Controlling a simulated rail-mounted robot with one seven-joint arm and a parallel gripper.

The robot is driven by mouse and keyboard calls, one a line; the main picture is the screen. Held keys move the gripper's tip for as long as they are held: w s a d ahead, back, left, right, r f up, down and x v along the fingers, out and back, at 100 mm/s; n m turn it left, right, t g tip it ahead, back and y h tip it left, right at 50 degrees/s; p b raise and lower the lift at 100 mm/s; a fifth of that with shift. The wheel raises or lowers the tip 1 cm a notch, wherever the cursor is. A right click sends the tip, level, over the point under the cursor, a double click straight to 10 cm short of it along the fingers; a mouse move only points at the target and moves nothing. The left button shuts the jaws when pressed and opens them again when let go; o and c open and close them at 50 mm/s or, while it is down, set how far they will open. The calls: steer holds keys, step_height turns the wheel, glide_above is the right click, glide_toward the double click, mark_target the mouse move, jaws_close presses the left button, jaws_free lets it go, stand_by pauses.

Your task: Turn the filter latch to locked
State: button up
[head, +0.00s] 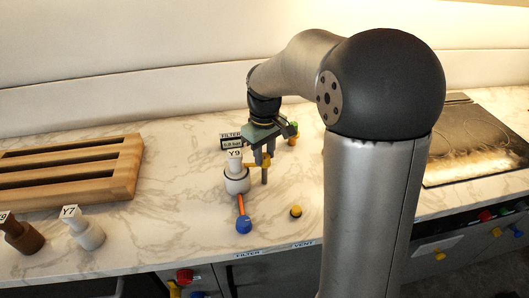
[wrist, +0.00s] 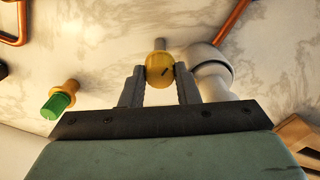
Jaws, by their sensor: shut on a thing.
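A white filter body (head: 236,184) with a Y9 tag stands on the marble counter, behind a short orange pipe. A yellow latch part (head: 253,164) sticks out from its right side, and its rounded yellow end (wrist: 160,70) shows in the wrist view. My gripper (head: 264,170) points down just right of the filter. In the wrist view its two fingers (wrist: 160,76) are closed on either side of the yellow end. The white filter body (wrist: 210,66) is right beside the right finger. My fingers partly hide the latch in the head view.
A FILTER sign (head: 231,137) with a small dark display stands behind the filter. A green knob (wrist: 58,104) is close by. A blue knob (head: 243,225) and a yellow knob (head: 296,211) sit in front. A wooden rack (head: 70,172) lies left.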

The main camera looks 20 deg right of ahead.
mark_target(264, 155)
steer(key=shift+n, duration=0.7)
steer(key=o, duration=1)
steer(key=shift+c, duration=0.2)
steer(key=shift+r, duration=0.1)
step_height(264, 155, up, 17)
steer(key=shift+r+b, duration=0.15)
steer(key=shift+b, duration=0.15)
steer(key=s+f+m, duration=0.6)
steer(key=s+f, duration=1.2)
steer(key=s, duration=0.5)
steer(key=shift+s+a+f+m+t, duration=0.25)
steer(key=shift+a+f+m+t, duration=0.05)
steer(key=shift+f, duration=0.1)
